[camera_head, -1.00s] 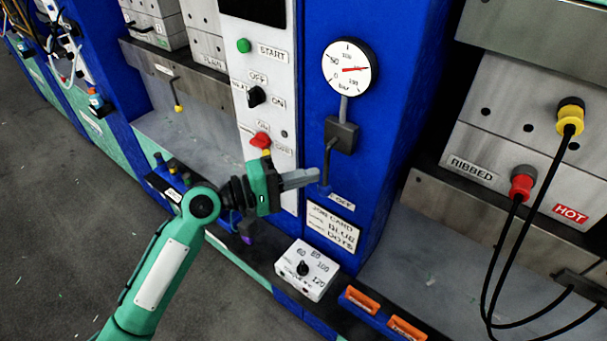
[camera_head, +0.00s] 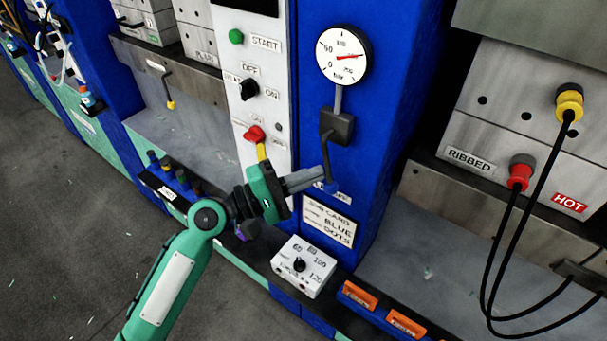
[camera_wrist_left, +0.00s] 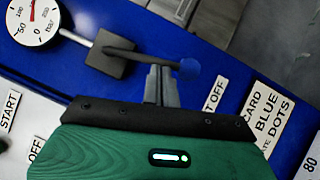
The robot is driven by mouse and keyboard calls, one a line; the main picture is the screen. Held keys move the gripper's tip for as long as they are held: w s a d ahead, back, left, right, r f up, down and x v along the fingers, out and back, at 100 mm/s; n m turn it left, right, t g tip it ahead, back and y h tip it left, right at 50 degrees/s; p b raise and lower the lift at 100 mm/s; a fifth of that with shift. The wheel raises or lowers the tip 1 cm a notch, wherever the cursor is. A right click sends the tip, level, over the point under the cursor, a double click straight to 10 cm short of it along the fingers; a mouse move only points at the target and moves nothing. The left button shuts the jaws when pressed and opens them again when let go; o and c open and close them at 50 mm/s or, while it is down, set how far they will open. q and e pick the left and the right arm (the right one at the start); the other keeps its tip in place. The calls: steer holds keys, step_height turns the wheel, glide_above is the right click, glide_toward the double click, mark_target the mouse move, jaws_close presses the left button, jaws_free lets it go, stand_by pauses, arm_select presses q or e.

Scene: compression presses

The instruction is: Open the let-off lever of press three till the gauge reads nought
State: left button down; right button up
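The let-off lever (camera_head: 325,160) is a dark bent rod with a blue knob. It hangs from a grey block (camera_head: 337,125) on the blue press column, and it also shows in the left wrist view (camera_wrist_left: 150,57). My left gripper (camera_head: 319,178) has its fingers together, tips at the lever just above the knob. In the wrist view the rod crosses beyond the fingertips (camera_wrist_left: 161,70), not visibly clasped between them. The round gauge (camera_head: 343,54) above has a red needle pointing right, well off nought. My right gripper is out of view.
A white switch panel (camera_head: 258,95) with a red knob (camera_head: 254,133) stands left of the lever. A job card (camera_head: 329,222) and a white dial box (camera_head: 303,266) sit below. At right are black cables (camera_head: 502,240) on a block marked HOT.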

arm_select(q)
steer(key=s+d+r+n+t+b, duration=0.1)
steer(key=s+d+n+t, duration=0.1)
steer(key=n+t, duration=0.2)
steer(key=s+d+r+n+t+b, duration=0.1)
steer(key=n+t, duration=0.4)
steer(key=n, duration=0.6)
steer(key=shift+s+d+r+t+y, duration=0.35)
steer(key=shift+s+d, duration=0.2)
steer(key=shift+d, duration=0.8)
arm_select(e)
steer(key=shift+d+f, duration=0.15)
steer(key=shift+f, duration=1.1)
arm_select(q)
steer(key=shift+n, duration=0.3)
